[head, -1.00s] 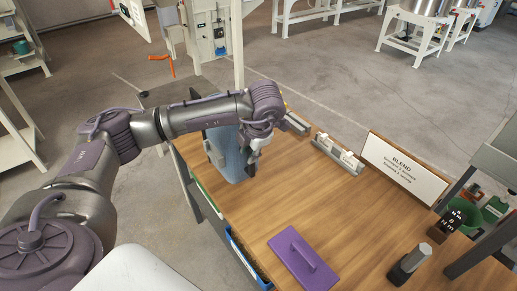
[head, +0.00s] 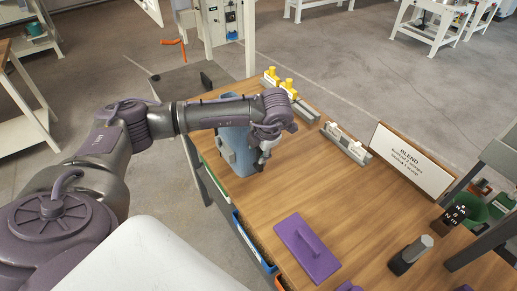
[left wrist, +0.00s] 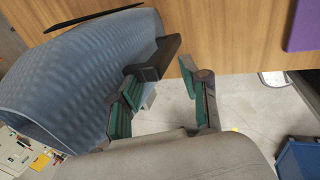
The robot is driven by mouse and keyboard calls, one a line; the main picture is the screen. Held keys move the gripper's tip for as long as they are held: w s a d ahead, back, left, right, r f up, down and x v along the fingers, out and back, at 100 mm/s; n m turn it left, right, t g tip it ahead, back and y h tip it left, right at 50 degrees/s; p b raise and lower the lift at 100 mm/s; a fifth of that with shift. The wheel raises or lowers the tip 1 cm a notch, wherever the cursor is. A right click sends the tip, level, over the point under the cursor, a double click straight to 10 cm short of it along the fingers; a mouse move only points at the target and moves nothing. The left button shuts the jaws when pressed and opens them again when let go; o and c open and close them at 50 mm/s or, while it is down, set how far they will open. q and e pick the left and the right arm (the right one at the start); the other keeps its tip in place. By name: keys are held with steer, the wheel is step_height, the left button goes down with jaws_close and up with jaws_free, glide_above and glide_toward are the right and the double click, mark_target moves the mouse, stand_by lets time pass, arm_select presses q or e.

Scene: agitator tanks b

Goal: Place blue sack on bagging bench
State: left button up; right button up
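The blue sack (head: 236,148) stands at the left edge of the wooden bagging bench (head: 345,222), partly hidden behind my left arm. In the left wrist view the sack (left wrist: 75,75) fills the left side, with the bench top (left wrist: 225,35) behind it. My left gripper (head: 262,160) is at the sack's right side. My right gripper is not in view.
A purple board with a handle (head: 306,248) lies on the bench, with a dark block tool (head: 410,254) to its right. Yellow-topped pieces (head: 287,87), a white-topped holder (head: 346,143) and the BLEND sign (head: 411,161) line the far edge. The middle bench top is clear.

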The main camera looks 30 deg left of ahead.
arm_select(q)
steer(key=shift+a+r, duration=0.1)
steer(key=shift+r, duration=0.05)
steer(key=shift+r, duration=0.15)
steer(key=b+v, duration=0.4)
steer(key=v, duration=0.7)
steer(key=shift+d+r, duration=0.25)
steer(key=shift+r, duration=0.05)
steer(key=shift+s, duration=0.1)
